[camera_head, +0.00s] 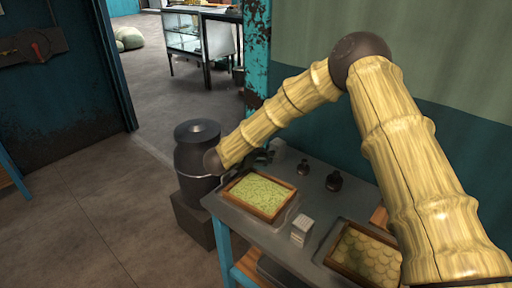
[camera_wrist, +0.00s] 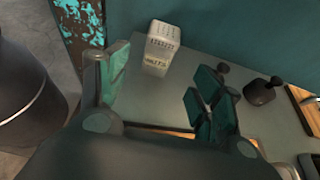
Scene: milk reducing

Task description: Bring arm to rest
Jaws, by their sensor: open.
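My arm reaches down from the right in the head view, over the far part of a grey table (camera_head: 318,231). My gripper (camera_head: 262,157) is near the table's far left end, partly hidden behind the arm's last joint. In the wrist view my gripper (camera_wrist: 160,95) has its two green-padded fingers spread wide apart, with nothing between them. The grey tabletop (camera_wrist: 150,105) shows beneath and beyond the fingers. A white box with dark print (camera_wrist: 162,41) stands on the table beyond the gap, apart from the fingers.
A dark metal can (camera_head: 195,160) stands left of the table; it is close in the wrist view (camera_wrist: 22,90). Two small dark bottles (camera_head: 303,168) (camera_head: 334,181), a tray of green pieces (camera_head: 259,194), a white stack (camera_head: 301,230) and a second tray (camera_head: 365,255) are on the table. Open floor lies left.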

